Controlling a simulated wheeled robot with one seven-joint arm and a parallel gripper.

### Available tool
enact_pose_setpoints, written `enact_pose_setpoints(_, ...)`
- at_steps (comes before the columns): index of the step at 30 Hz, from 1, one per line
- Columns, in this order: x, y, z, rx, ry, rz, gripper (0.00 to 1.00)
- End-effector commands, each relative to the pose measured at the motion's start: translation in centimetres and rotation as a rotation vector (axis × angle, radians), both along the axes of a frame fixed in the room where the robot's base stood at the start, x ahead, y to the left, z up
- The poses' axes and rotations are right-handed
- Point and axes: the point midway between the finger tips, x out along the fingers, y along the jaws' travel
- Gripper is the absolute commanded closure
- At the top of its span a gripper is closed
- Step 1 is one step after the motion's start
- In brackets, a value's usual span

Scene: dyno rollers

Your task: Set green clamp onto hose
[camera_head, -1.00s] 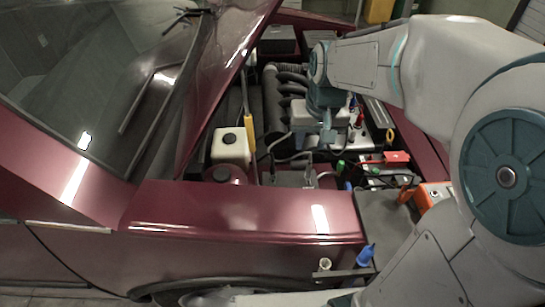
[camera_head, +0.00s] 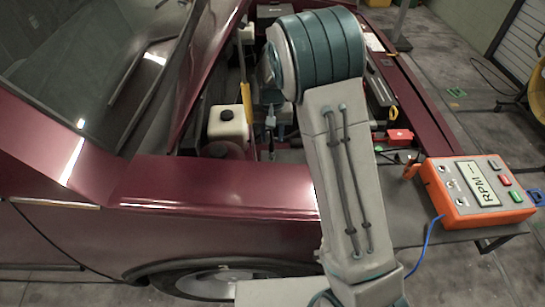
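My arm reaches over the red car's fender into the open engine bay, and its large grey and teal links cover much of the bay. A small blue-grey part at the left of the arm (camera_head: 270,118) looks like the end of my gripper, pointing down. Its fingers are too small and dark to tell whether they are open or shut, or hold anything. I cannot make out the green clamp. The hose is not clearly visible either; the middle of the engine bay is hidden behind my arm.
A white reservoir (camera_head: 227,124) stands left of my arm, near a yellow-handled prop (camera_head: 246,103). The red fender (camera_head: 215,183) is in front. An orange RPM box (camera_head: 474,190) sits on a side table at right. A red battery-terminal cover (camera_head: 399,136) lies beyond the arm.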

Motion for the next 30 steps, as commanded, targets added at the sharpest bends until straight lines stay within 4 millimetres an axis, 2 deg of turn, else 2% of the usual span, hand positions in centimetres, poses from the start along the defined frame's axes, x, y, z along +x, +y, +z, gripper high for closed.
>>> enact_pose_setpoints(1,-0.1,0.0,-1.2,-0.002,0.006,0.000,0.65)
enact_pose_setpoints(9,-0.1,-0.1,-6.9,-0.002,0.005,0.000,0.65)
enact_pose_setpoints(15,-0.1,0.0,-9.6,-0.001,0.003,0.001,0.65)
enact_pose_setpoints(21,-0.1,0.0,-10.7,0.000,0.001,0.001,0.65)
enact_pose_setpoints(28,0.0,0.0,-10.7,0.000,0.000,0.001,0.65)
enact_pose_setpoints(29,0.0,0.0,-10.7,0.000,0.000,0.001,0.67)
enact_pose_setpoints(30,0.0,0.0,-10.7,0.000,0.000,0.001,0.78)
